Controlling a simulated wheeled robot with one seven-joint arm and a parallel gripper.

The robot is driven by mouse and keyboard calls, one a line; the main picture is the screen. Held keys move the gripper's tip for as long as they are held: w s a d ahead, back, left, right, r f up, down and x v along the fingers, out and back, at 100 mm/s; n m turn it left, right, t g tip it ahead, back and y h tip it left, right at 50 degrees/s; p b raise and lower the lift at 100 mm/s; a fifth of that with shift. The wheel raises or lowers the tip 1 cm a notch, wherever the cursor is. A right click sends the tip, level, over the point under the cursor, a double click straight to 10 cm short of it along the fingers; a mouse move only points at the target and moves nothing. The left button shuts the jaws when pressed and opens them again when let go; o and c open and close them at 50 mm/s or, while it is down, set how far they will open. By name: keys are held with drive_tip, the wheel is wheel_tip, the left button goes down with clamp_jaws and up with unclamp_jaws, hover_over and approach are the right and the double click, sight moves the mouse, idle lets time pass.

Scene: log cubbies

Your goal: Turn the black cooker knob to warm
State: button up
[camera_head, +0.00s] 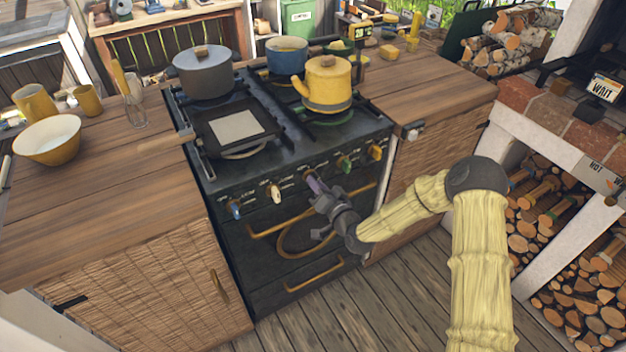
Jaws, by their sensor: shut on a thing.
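The dark cooker (285,195) stands between two wooden counters, with a row of coloured knobs along its front panel. My gripper (316,187) reaches in from the right and is shut on the black knob in the middle of the row. The fingers hide most of that knob, so its pointer and setting cannot be read. The white knob (276,192) and blue knob (236,209) are to its left. The green knob (345,164) and yellow knob (376,150) are to its right.
A yellow kettle (327,82), grey pot (203,75) and blue pot (287,56) stand on the cooker top. The oven handle (268,230) runs below the knobs, close under my gripper. A bowl (47,140) sits on the left counter. Floor is clear in front.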

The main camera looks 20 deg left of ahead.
drive_tip(key=m, duration=0.3)
drive_tip(key=shift+f+m, duration=0.15)
drive_tip(key=shift+m, duration=0.25)
drive_tip(key=o, duration=0.7)
drive_tip(key=shift+o, duration=0.2)
drive_tip(key=shift+d, duration=0.1)
drive_tip(key=v, duration=0.7)
